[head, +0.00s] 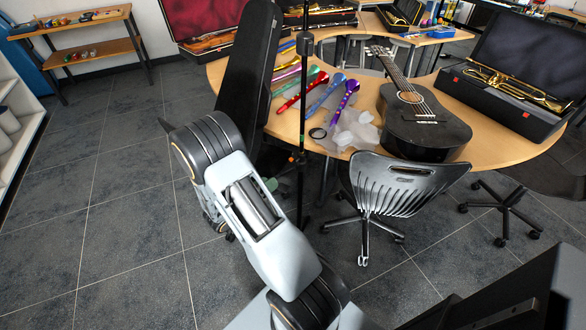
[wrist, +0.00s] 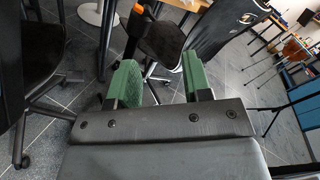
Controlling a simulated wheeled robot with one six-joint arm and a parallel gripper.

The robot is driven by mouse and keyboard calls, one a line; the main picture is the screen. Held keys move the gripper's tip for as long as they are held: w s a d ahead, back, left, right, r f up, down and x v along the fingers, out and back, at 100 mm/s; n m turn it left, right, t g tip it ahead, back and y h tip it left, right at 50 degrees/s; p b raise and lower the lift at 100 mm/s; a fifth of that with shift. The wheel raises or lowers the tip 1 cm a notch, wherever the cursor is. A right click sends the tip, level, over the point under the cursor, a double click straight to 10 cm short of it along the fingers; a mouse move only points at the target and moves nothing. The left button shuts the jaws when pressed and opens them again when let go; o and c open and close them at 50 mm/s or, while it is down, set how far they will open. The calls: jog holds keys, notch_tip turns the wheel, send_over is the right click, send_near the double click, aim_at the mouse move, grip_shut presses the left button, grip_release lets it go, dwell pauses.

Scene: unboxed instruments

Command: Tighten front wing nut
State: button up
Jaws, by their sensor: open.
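I cannot make out a wing nut in either view. A thin black stand (head: 303,95) rises in front of the table in the head view, with a dark clamp-like block (head: 305,43) near its top. My gripper (wrist: 160,68) is open in the wrist view, its two green fingers apart with nothing held between them. A dark pole (wrist: 105,40) runs just left of the left finger. A black part with orange pieces (wrist: 160,38) shows beyond the fingers. In the head view my gripper is mostly hidden behind my arm; a bit of green (head: 271,184) shows beside the stand.
A round-edged wooden table (head: 500,150) holds a black guitar (head: 425,120), coloured plastic horns (head: 325,93) and an open brass case (head: 510,85). A dark instrument case (head: 248,75) leans beside the stand. A grey chair (head: 400,185) stands close right. Floor at left is clear.

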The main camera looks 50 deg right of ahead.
aim_at(295, 162)
jog(key=d, duration=0.4)
jog(key=w+d+f+n+t, duration=0.1)
jog(key=d, duration=0.4)
jog(key=d+f+n, duration=0.1)
jog(key=d, duration=0.4)
jog(key=shift+w, duration=0.25)
jog(key=shift+r, duration=0.1)
jog(key=shift+c, duration=0.4)
grip_shut()
